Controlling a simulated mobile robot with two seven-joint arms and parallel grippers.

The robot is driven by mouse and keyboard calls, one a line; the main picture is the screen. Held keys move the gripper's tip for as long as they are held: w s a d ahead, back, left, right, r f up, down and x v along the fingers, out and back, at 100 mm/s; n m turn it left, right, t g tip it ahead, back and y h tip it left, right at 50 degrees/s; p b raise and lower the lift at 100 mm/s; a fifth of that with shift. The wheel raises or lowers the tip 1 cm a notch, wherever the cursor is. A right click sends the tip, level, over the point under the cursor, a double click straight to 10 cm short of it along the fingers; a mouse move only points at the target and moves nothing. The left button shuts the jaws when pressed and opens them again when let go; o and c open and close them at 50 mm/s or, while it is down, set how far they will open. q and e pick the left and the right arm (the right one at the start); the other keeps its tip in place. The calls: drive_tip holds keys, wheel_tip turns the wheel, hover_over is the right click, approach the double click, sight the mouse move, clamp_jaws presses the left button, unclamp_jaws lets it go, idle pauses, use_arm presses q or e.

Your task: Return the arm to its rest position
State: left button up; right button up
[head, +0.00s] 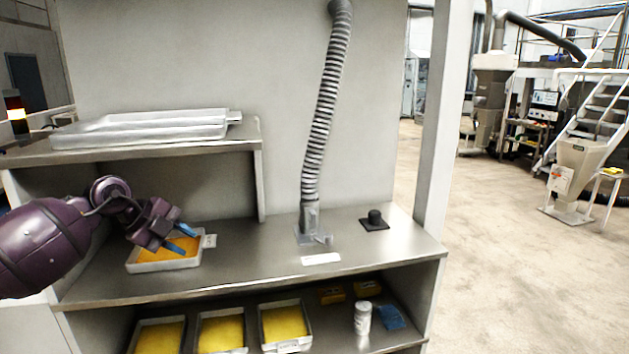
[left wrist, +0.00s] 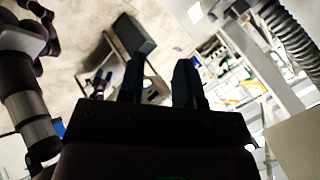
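My left arm (head: 45,240) comes in from the left in the head view. My left gripper (head: 181,238) is above the tray of yellow material (head: 165,266) on the worktop and partly covers it. Its blue fingers are apart with nothing between them. In the left wrist view the two dark fingers of the left gripper (left wrist: 160,82) also stand apart and empty. A small dark shape with blue tips in that view looks like my right gripper (left wrist: 101,80); it is too small to tell its opening. The right gripper does not show in the head view.
Empty metal trays (head: 140,130) lie on the upper shelf (head: 190,148). Several yellow-filled trays (head: 285,325) and a white can (head: 362,318) are on the lower shelf. The worktop's middle is mostly clear.

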use_arm(q)
drive_tip(key=s+d+r+m+t+h, duration=0.1)
drive_tip(key=d+r+t+h, duration=0.2)
drive_tip(key=d+h, duration=0.2)
drive_tip(key=d+r+m+t+h, duration=0.1)
drive_tip(key=d+r+t+h, duration=0.1)
drive_tip(key=d+h, duration=0.25)
drive_tip(key=s+a+f+n+t+y, duration=0.2)
drive_tip(key=s+f+n+t+y, duration=0.15)
drive_tip(key=f+n, duration=0.35)
drive_tip(key=s+a+f+n+t+y+b, duration=0.1)
drive_tip(key=s+a+f+n+t+y, duration=0.15)
drive_tip(key=f+n+y, duration=0.45)
drive_tip(key=s+a+f+n+t+y, duration=0.25)
drive_tip(key=s+f+n, duration=0.2)
drive_tip(key=f, duration=0.45)
drive_tip(key=s+a+f+n+g+y, duration=0.1)
drive_tip(key=s+f+n+g+y, duration=0.1)
drive_tip(key=s+f, duration=0.7)
drive_tip(key=s+a+f+n+g+y, duration=0.1)
drive_tip(key=s+f+n+g, duration=0.3)
drive_tip(key=s+f, duration=0.5)
drive_tip(key=s+n+y, duration=0.1)
drive_tip(key=s, duration=0.3)
drive_tip(key=shift+s+a+f+n+b, duration=0.2)
drive_tip(key=shift+s+a+n+b, duration=0.1)
drive_tip(key=shift+s+n, duration=0.05)
